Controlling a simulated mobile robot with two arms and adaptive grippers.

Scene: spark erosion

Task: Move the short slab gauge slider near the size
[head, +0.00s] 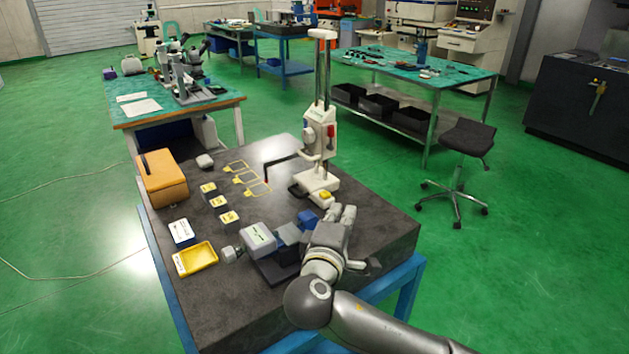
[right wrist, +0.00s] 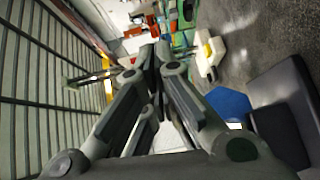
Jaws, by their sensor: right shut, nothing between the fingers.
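A tall gauge stand (head: 323,60) rises from the back right of the dark slab table. My right gripper (head: 343,212) is shut and empty in front of the base, apart from the slider. In the right wrist view its fingers (right wrist: 155,62) meet. My left gripper is not in view.
A grey vise-like device (head: 260,238) and a blue block (head: 308,219) lie left of my right gripper. Several small yellow-labelled blocks (head: 218,201), a yellow tray (head: 195,259) and an orange case (head: 163,178) stand farther left. The table's right edge is clear.

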